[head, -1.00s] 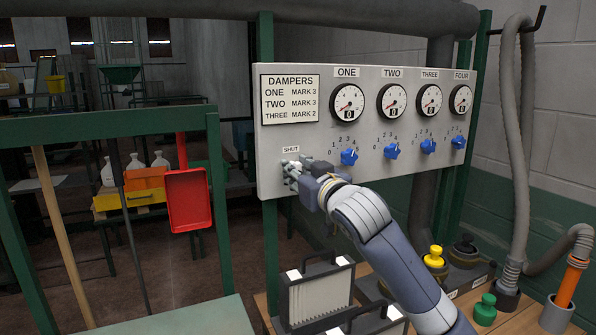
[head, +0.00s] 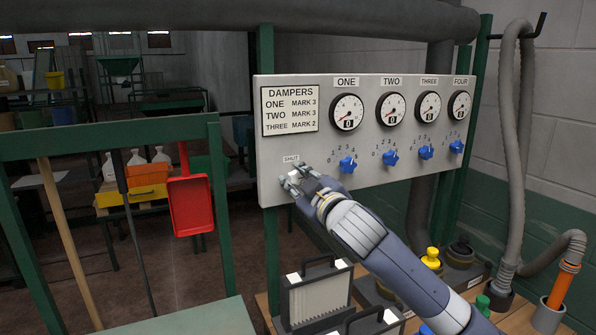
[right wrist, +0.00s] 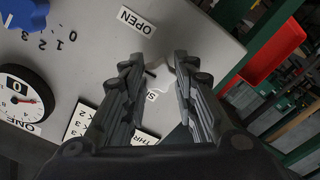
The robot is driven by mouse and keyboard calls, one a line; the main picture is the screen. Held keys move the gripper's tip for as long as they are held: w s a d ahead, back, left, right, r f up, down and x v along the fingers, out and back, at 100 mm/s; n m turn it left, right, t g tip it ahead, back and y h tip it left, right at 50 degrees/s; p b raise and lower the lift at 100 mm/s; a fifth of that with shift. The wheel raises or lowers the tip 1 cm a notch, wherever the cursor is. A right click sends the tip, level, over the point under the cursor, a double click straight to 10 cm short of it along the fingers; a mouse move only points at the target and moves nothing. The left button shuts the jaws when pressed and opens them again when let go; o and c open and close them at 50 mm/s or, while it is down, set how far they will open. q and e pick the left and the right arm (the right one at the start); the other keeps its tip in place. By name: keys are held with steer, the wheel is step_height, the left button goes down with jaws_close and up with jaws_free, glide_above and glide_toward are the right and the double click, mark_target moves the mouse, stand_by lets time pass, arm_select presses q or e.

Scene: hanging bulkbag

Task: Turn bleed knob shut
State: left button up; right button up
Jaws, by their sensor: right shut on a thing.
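The grey damper panel (head: 380,178) carries a small pale bleed knob (head: 295,177) at its lower left, just under the SHUT label (head: 291,159). My right gripper (head: 293,177) is at the panel face with its fingers either side of the knob, shut on it. In the right wrist view the pale knob (right wrist: 158,74) shows between the fingertips (right wrist: 162,68), partly hidden by them. The OPEN label (right wrist: 137,20) lies to one side of it, and the SHUT label (right wrist: 152,97) is mostly covered by the fingers. My left gripper is not in view.
Several blue damper knobs (head: 347,164) and dials (head: 347,112) sit right of the gripper. A red dustpan (head: 190,204) hangs on the green frame at left. A filter box (head: 317,294) and a yellow-topped knob (head: 431,257) stand below.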

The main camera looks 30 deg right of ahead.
steer(key=n+p, duration=0.3)
steer(key=n, duration=0.1)
steer(key=shift+r+n, duration=0.15)
steer(key=shift+n, duration=0.25)
steer(key=n+p, duration=0.3)
steer(key=n, duration=0.1)
steer(key=shift+p, duration=0.3)
steer(key=n+p, duration=0.3)
steer(key=n, duration=0.2)
steer(key=shift+f+n+p, duration=0.2)
steer(key=shift+n+p, duration=1)
steer(key=shift+n, duration=0.7)
steer(key=o, duration=1)
steer(key=shift+o, duration=0.2)
steer(key=shift+f, duration=0.1)
